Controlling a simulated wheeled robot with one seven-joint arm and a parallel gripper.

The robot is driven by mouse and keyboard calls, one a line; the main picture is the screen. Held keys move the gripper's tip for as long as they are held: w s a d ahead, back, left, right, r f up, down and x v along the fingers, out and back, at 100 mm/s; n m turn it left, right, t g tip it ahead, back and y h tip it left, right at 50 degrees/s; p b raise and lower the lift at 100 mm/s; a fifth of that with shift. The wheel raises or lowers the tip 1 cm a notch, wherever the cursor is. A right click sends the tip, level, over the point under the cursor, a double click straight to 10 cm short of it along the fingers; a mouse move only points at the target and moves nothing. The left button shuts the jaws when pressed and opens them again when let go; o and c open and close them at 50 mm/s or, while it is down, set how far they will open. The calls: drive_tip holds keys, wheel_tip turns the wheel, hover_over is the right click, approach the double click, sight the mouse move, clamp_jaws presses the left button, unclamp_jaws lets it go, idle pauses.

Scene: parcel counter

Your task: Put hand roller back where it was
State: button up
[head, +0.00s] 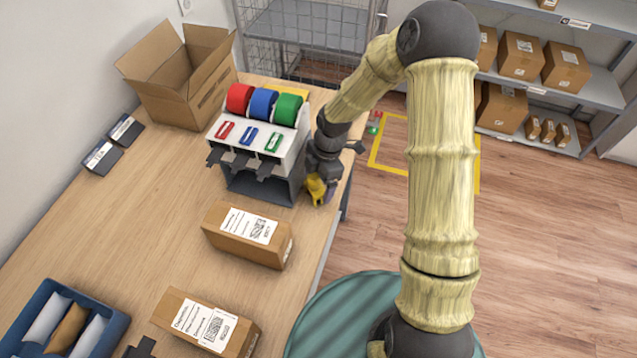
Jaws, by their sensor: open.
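My gripper (319,194) has yellow fingers and points down at the table's right edge, just right of the tape dispenser. It is open. A small dark purple thing (329,196) shows beside the fingers; it may be the hand roller, but it is too small and partly covered to be sure. I cannot tell whether it touches the fingers or rests on the table. No other thing in view is clearly a hand roller.
The tape dispenser (263,150) holds red, blue and green rolls. Two labelled parcels (222,248) (181,310) lie nearer on the wooden table (130,235). An open carton (170,95) stands behind, a blue tray (112,335) at front left. Shelves (600,85) hold boxes.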

wheel_tip(320, 180, up, 11)
drive_tip(key=d+b, duration=0.1)
drive_tip(key=d, duration=0.1)
drive_tip(key=shift+w, duration=0.4)
drive_tip(key=shift+f, duration=0.1)
drive_tip(key=s+d+r+m+t+h, duration=0.1)
drive_tip(key=s+d+m, duration=0.4)
drive_tip(key=m, duration=0.6)
drive_tip(key=s+d+r+m+t+h, duration=0.1)
drive_tip(key=s+d+m, duration=0.5)
drive_tip(key=m, duration=0.6)
wheel_tip(320, 180, up, 2)
drive_tip(key=s+t, duration=0.1)
drive_tip(key=s, duration=0.1)
drive_tip(key=shift+s+d+t, duration=0.2)
drive_tip(key=shift+s+t, duration=0.1)
drive_tip(key=shift+s, duration=0.1)
